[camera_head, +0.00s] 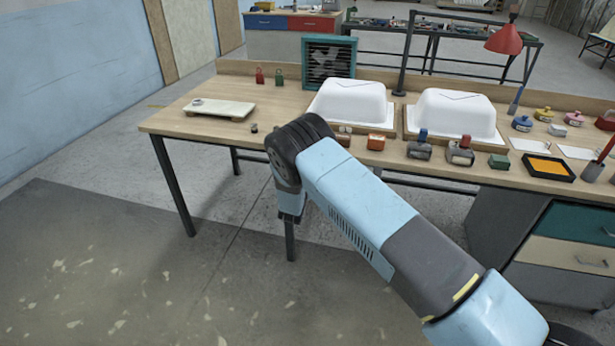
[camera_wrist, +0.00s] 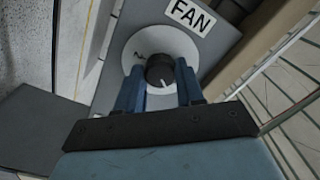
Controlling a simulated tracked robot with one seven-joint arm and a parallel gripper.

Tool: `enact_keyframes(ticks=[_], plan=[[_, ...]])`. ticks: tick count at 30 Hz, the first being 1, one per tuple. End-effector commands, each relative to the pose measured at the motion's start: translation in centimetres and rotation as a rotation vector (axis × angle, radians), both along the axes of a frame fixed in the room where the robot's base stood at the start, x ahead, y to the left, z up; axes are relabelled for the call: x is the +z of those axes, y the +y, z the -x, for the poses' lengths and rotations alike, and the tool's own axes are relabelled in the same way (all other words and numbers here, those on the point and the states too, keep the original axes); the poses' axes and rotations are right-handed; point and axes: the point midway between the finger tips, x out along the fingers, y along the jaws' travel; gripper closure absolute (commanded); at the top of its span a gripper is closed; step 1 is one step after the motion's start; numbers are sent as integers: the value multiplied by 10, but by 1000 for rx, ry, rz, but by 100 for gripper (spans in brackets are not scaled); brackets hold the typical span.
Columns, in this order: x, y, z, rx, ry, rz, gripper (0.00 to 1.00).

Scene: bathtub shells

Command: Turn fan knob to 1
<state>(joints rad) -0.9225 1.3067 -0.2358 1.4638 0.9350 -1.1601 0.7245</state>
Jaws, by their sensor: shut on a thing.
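The fan knob (camera_wrist: 160,70) is round and black, on a pale round dial (camera_wrist: 142,50) with a dark mark at its upper left. A white line on the knob points down and slightly right in the wrist view. The dial is on a grey panel with a "FAN" label (camera_wrist: 191,14). My gripper (camera_wrist: 159,86) has its blue fingers on either side of the knob and is shut on it. In the head view my arm hides the gripper and the knob. A teal box fan (camera_head: 328,42) stands at the back of the workbench.
The wooden workbench (camera_head: 170,120) holds two white tub shells (camera_head: 350,102), (camera_head: 453,112), a pale board (camera_head: 219,109), small coloured blocks and a red lamp (camera_head: 503,40). Drawers (camera_head: 568,222) are below right. Floor at the left is clear.

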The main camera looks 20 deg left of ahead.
Motion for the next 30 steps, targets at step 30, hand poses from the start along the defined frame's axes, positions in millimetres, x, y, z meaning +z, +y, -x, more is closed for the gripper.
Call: enact_keyframes(ticks=[30], plan=[[-4,-4,1,-8,6,-831,93]])
